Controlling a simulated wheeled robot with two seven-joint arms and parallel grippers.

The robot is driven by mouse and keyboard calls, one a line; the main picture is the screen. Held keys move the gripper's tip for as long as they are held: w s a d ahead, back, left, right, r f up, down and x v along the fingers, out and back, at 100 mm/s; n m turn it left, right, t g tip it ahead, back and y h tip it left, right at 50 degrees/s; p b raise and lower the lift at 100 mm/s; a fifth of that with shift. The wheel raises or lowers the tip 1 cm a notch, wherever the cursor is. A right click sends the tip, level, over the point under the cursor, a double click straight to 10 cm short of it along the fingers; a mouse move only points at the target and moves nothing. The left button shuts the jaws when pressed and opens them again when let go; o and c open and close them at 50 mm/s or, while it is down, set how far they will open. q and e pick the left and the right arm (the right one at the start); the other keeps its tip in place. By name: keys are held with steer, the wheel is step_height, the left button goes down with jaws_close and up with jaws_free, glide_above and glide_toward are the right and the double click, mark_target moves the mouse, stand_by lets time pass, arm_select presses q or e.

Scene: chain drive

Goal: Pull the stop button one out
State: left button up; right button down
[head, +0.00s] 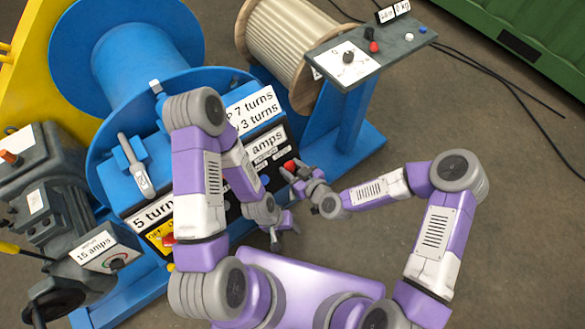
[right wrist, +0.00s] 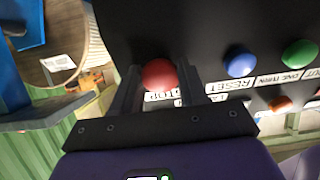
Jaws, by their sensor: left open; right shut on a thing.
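A red round button (right wrist: 159,74) stands out from a black panel (right wrist: 215,30). My right gripper (right wrist: 160,88) is shut on it, one finger on each side. The label under it is partly hidden, so I cannot tell whether it is stop button one. In the head view the red button (head: 291,164) shows at the tips of my right gripper (head: 293,171). My left gripper (head: 285,229) is open and empty, lower, in front of the panel.
On the black panel, a blue button (right wrist: 239,62) labelled RESET and a green button (right wrist: 299,54) sit to the right of the red one. A blue drum (head: 125,50), a rope spool (head: 285,40) and a grey control desk (head: 395,45) stand behind.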

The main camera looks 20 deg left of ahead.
steer(key=shift+s+d+r, duration=0.3)
steer(key=shift+d, duration=0.1)
steer(key=c, duration=0.7)
jaws_free()
steer(key=shift+o, duration=0.2)
steer(key=shift+d, duration=0.1)
steer(key=p+v, duration=0.1)
steer(key=v, duration=0.6)
steer(key=shift+s+d+r+p, duration=0.15)
steer(key=shift+s+d+p, duration=0.05)
steer(key=shift+p, duration=0.1)
